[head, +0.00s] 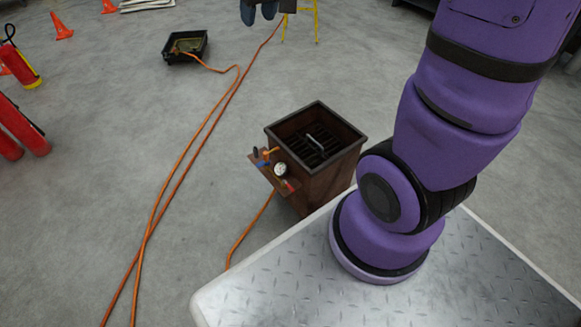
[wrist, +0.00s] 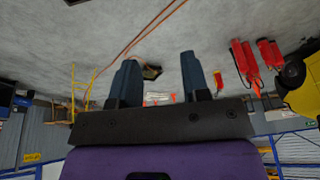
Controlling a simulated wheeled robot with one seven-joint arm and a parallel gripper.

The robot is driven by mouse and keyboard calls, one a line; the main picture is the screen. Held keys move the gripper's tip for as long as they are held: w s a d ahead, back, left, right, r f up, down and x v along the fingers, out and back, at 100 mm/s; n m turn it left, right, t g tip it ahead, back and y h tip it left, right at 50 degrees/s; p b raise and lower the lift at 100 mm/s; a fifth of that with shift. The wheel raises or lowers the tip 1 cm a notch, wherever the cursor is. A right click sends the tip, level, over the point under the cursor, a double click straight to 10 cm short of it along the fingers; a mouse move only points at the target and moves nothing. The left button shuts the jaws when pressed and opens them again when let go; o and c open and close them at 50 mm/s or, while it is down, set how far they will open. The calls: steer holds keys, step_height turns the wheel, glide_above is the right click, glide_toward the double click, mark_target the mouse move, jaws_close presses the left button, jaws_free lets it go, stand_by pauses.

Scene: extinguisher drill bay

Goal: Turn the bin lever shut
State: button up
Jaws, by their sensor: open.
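The bin is a dark brown, square, open-topped box (head: 328,184) in the middle of the head view, with a slatted grate and a pale handle inside. A small brown shelf (head: 268,175) juts from its left side. It carries a white round gauge (head: 280,169), an orange-yellow lever-like part (head: 269,153), and small blue, black and red parts. The lever's exact angle is too small to tell. My gripper (head: 259,12) is at the top edge of the head view, well beyond the bin. In the wrist view, its two blue fingers (wrist: 159,70) are apart with nothing between them.
Orange hoses (head: 190,150) run along the floor left of the bin. A black tray (head: 185,47) lies at the back, near a yellow stand (head: 316,22). Red extinguishers (head: 20,125) and orange cones (head: 61,26) are at left.

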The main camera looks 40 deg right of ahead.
steer(key=w+d+f+g, duration=0.1)
steer(key=w+d+f, duration=0.3)
steer(key=w+f, duration=0.75)
steer(key=g, duration=0.3)
glide_toward(291, 188)
steer(key=shift+h, duration=0.3)
steer(key=f, duration=0.8)
steer(key=shift+a+f, duration=0.2)
steer(key=shift+f, duration=0.05)
steer(key=shift+c, duration=0.2)
jaws_close()
